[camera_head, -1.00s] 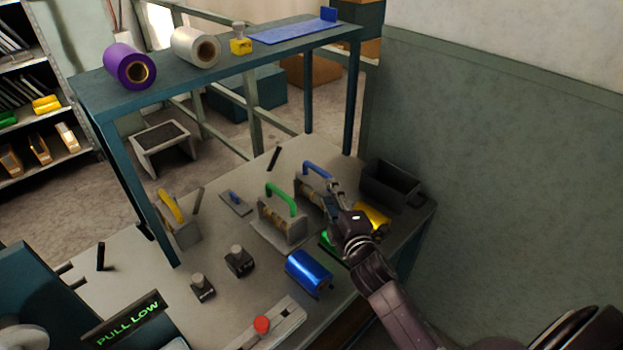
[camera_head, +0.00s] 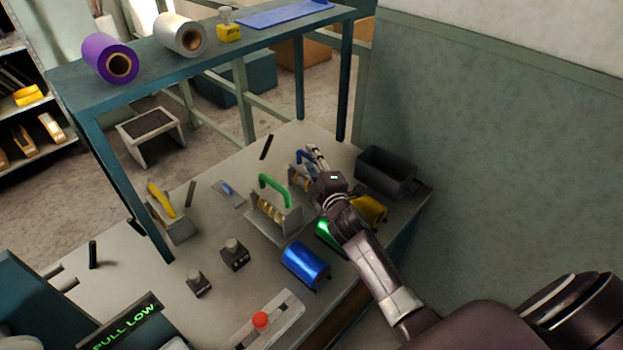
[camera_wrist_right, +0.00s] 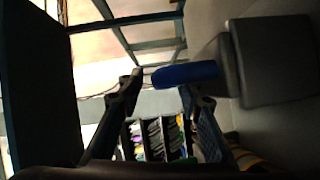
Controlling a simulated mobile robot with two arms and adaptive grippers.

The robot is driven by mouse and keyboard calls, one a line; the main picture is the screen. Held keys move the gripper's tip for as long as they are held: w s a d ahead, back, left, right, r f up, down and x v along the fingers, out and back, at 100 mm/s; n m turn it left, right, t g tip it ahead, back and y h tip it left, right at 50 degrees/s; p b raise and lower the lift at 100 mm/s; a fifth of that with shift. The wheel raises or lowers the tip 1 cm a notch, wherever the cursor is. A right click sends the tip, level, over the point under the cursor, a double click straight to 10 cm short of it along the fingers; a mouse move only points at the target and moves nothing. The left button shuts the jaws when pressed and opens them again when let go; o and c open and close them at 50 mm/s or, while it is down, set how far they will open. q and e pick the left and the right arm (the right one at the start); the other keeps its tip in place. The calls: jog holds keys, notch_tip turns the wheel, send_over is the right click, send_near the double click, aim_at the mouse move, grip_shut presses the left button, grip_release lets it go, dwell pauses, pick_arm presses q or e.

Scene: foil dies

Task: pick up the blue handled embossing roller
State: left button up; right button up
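The blue handled embossing roller (camera_head: 300,156) stands on the bench top, right of the green handled one (camera_head: 274,195). My right gripper (camera_head: 316,153) is at its handle and hides part of it. In the right wrist view, the blue handle (camera_wrist_right: 185,74) shows just beyond the fingertips and reaches partway across the gap. The right gripper (camera_wrist_right: 160,84) has its fingers spread, with a gap beside the handle's end. I cannot tell whether a finger touches the handle. My left gripper is not in view.
A dark open bin (camera_head: 386,174) stands right of the roller by the wall. Blue (camera_head: 305,262) and yellow (camera_head: 369,210) foil rolls lie near my right arm. A yellow handled tool (camera_head: 162,200) stands left. A raised shelf (camera_head: 205,58) spans the back.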

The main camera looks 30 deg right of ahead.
jog(key=shift+w+d+f, duration=0.1)
jog(key=shift+w, duration=0.25)
grip_shut()
jog(key=shift+w+r, duration=0.1)
jog(key=shift+r, duration=0.2)
